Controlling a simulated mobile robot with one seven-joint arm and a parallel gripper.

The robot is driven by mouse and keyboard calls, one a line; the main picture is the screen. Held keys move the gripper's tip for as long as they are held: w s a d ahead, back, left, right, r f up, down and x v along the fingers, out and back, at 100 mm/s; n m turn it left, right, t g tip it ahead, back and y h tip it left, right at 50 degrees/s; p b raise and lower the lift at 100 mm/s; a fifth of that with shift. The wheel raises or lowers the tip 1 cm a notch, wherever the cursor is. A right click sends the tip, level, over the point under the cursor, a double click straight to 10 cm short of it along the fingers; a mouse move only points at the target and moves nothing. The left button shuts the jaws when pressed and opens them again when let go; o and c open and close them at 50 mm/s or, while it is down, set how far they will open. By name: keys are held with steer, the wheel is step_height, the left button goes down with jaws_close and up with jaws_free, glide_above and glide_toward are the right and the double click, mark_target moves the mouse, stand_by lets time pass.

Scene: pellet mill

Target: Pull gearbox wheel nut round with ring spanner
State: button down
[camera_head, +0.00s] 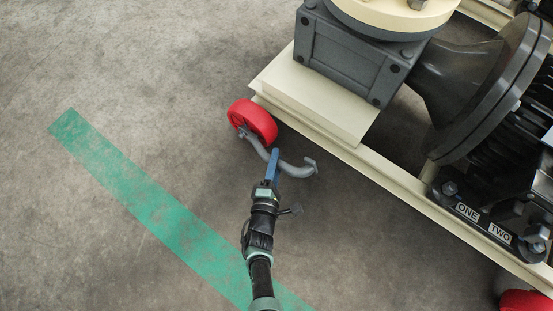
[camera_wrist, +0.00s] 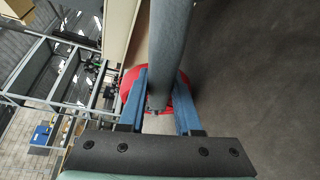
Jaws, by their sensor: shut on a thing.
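The ring spanner (camera_head: 294,171) is a grey, curved bar. One end meets the hub side of the red gearbox wheel (camera_head: 258,118); the other end sticks out to the right. I cannot tell whether its ring sits fully around the nut, which is hidden. My gripper (camera_head: 274,155) has blue fingers and is shut on the spanner's middle, just below the wheel. In the wrist view the spanner (camera_wrist: 169,45) passes between the fingers (camera_wrist: 161,78), with the red wheel (camera_wrist: 130,80) partly hidden behind it.
A cream base frame (camera_head: 330,110) carries the grey gearbox (camera_head: 350,55) just above and right of the wheel. A black machine block with ONE and TWO labels (camera_head: 485,222) is at right. Open concrete floor with a green stripe (camera_head: 140,190) lies left.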

steer(key=shift+w+r, duration=0.1)
steer(key=shift+r, duration=0.1)
steer(key=shift+w+a+r+n+p, duration=0.1)
steer(key=shift+a+r+n+p, duration=0.1)
steer(key=shift+r+p, duration=0.3)
steer(key=shift+w+a+r+n+p, duration=0.1)
steer(key=shift+r+n+p, duration=0.15)
steer(key=shift+p, duration=0.35)
steer(key=shift+w+a+r+n+g+p, duration=0.15)
steer(key=shift+r+n+g+p, duration=0.2)
steer(key=shift+p, duration=0.35)
steer(key=p, duration=0.1)
steer(key=r, duration=0.1)
steer(key=a+r+p, duration=0.1)
steer(key=shift+w+n+g+h+p, duration=0.3)
steer(key=shift+n+g+p, duration=0.05)
steer(key=shift+n, duration=0.05)
steer(key=shift+w+r, duration=0.1)
